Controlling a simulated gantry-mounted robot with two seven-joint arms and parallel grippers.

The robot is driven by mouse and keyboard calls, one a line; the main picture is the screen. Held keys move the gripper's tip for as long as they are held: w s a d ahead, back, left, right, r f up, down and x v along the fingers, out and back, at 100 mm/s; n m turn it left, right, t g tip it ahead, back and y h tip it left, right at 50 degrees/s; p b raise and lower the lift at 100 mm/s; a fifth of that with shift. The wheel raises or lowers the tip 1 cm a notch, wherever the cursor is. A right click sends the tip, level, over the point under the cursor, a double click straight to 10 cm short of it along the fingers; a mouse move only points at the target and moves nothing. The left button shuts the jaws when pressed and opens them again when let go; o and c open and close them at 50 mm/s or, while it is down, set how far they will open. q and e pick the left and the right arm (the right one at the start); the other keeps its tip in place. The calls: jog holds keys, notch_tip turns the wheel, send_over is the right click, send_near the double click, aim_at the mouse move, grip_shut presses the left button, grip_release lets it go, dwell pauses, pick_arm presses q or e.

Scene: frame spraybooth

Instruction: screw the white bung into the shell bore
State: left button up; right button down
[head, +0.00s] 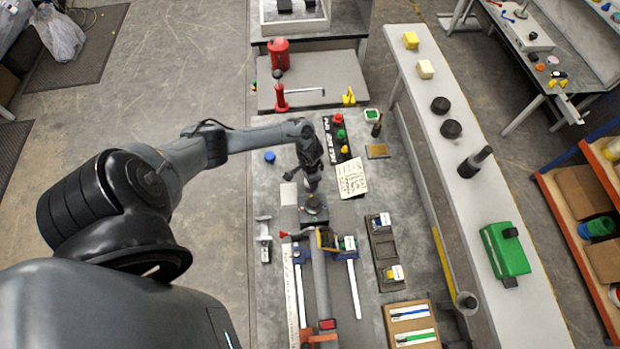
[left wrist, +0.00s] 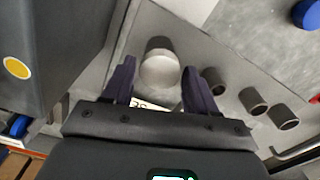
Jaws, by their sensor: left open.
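My left gripper (head: 313,187) points down over the bench, at the upper end of the clamped grey tube. In the left wrist view its two dark fingers (left wrist: 159,72) are apart. A pale, round-topped cylinder (left wrist: 160,67), apparently the white bung, stands in the gap between the fingertips; I cannot tell whether either finger touches it. In the head view it is hidden by the gripper. The grey tube (head: 320,275) lies lengthwise on the bench; I cannot make out the shell bore. My right gripper is not in view.
Several grey cylinders (left wrist: 252,100) stand to the right of the fingers in the left wrist view. A dark block (left wrist: 35,40) is close on the left.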

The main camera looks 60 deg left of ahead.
pick_arm(q)
jog(key=n, duration=0.6)
jog(key=shift+n, duration=0.3)
jog(key=n, duration=0.6)
jog(key=shift+n, duration=0.4)
jog(key=c, duration=0.7)
jog(key=shift+c, duration=0.5)
jog(key=m, duration=0.4)
jog(key=shift+m, duration=0.3)
